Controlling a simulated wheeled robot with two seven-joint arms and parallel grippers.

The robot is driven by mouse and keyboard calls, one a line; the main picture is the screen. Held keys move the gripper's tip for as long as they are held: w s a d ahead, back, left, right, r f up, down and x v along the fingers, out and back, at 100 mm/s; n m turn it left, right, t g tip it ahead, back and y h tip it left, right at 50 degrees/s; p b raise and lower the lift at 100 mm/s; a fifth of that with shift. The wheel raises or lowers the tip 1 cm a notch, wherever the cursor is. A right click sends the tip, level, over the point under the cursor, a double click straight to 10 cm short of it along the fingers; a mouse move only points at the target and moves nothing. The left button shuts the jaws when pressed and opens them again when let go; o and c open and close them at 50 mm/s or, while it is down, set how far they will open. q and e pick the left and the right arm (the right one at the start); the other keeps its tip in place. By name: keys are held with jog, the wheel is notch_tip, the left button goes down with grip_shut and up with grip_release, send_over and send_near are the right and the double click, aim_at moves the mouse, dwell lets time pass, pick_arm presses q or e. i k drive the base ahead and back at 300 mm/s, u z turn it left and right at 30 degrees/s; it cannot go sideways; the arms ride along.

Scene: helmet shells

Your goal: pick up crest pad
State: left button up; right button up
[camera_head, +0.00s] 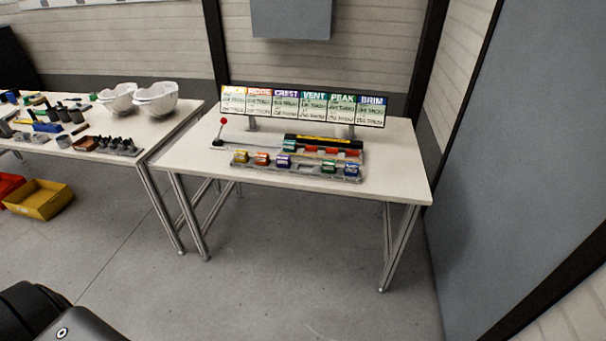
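A small purple block (283,161) sits in the grey front tray (305,168) on the right-hand table. Its colour matches the purple CREST heading on the sign board (301,105) behind, so it looks like the crest pad; any label on it is too small to read. In the same row are a yellow block (239,157) and an orange block (262,159) to its left. An empty place is just to its right, then a green block (328,167) and a blue block (351,170). Neither of my grippers is in view.
The white right-hand table (400,165) has free room at its front and right. A lever with a red knob (222,121) and a black-yellow rack (322,141) stand behind the tray. The left table holds two white helmet shells (157,98) and several tools. A yellow bin (39,199) is on the floor.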

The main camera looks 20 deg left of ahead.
aim_at(283, 161)
jog(key=z, duration=0.6)
jog(key=i, duration=1.55)
jog(key=u, duration=0.1)
